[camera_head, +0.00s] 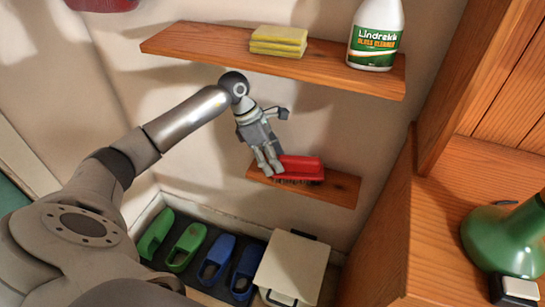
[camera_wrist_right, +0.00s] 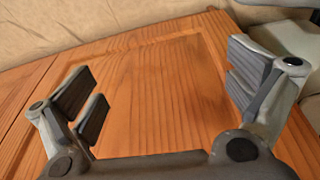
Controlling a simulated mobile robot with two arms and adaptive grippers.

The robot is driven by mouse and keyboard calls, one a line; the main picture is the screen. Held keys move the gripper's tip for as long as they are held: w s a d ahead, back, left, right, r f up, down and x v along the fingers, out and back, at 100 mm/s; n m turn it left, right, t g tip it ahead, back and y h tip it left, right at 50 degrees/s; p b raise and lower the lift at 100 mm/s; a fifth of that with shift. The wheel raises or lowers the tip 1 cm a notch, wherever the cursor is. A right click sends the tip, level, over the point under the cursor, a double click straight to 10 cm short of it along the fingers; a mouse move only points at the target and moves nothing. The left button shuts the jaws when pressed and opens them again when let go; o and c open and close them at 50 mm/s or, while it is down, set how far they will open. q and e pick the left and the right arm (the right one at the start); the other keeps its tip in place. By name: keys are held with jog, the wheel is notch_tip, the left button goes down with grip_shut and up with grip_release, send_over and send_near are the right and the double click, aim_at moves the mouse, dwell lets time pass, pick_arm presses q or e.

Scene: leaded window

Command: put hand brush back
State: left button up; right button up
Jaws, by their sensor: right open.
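The hand brush (camera_head: 302,167) is red with dark bristles underneath. In the head view it lies along the lower wooden shelf (camera_head: 338,188), bristles down. My left gripper (camera_head: 268,162) is at the brush's left end, its fingers pointing down and overlapping that end in the picture. I cannot tell whether the fingers are closed around it or only beside it; that end of the brush is partly hidden. My right gripper (camera_wrist_right: 165,92) is open and empty in the right wrist view, over a wooden panel surface (camera_wrist_right: 160,80).
The upper shelf (camera_head: 210,43) holds yellow sponges (camera_head: 279,40) and a white cleaner bottle (camera_head: 376,35). Below are green slippers (camera_head: 186,247), blue slippers (camera_head: 216,260) and a cream box (camera_head: 292,268). A wooden cabinet (camera_head: 385,235) and a green vessel (camera_head: 508,240) are on the right.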

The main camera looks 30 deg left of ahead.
pick_arm(q)
jog(key=shift+a+r, duration=0.25)
jog(key=shift+r, duration=0.25)
jog(key=s+a+r, duration=0.1)
jog(key=s+a, duration=0.3)
jog(key=a, duration=0.8)
jog(key=shift+r+b, duration=0.3)
jog(key=shift+r, duration=0.1)
pick_arm(e)
jog(key=shift+w+r, duration=0.3)
jog(key=shift+r, duration=0.65)
jog(key=shift+s, duration=0.1)
